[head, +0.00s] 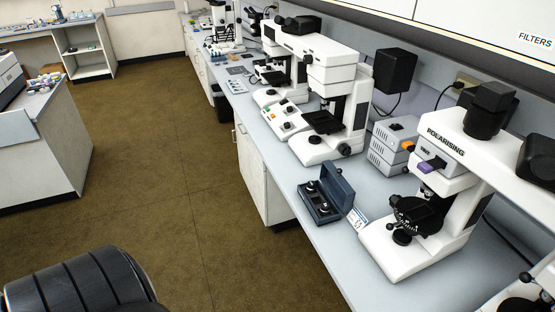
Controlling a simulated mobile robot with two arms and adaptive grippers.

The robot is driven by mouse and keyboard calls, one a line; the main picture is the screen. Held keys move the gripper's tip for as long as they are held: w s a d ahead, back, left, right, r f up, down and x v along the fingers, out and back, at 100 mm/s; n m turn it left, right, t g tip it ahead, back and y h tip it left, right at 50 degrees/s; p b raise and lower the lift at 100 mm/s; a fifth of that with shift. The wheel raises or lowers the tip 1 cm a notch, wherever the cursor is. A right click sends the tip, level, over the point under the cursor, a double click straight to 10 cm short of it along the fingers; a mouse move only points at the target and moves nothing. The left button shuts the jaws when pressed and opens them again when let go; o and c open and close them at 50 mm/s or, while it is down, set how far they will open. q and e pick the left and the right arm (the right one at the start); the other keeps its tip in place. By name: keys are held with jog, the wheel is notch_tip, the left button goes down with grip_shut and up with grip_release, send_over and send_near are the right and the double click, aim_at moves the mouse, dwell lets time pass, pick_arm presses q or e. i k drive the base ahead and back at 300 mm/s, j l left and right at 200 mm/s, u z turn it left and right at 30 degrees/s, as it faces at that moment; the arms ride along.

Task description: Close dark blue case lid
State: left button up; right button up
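The dark blue case (322,207) sits on the light bench near its front edge, between two white microscopes. Its lid (337,185) stands raised on the back right side. Dark round items (324,207) lie inside the open base. Neither of my grippers shows in the head view.
The polarising microscope (432,200) stands right of the case, with a small printed card (357,220) between them. Another white microscope (330,100) and grey boxes (392,145) stand behind. The bench (300,180) is clear left of the case. Brown floor (170,170) is open in front.

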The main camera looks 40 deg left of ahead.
aim_at(343, 195)
jog(key=u, duration=0.85)
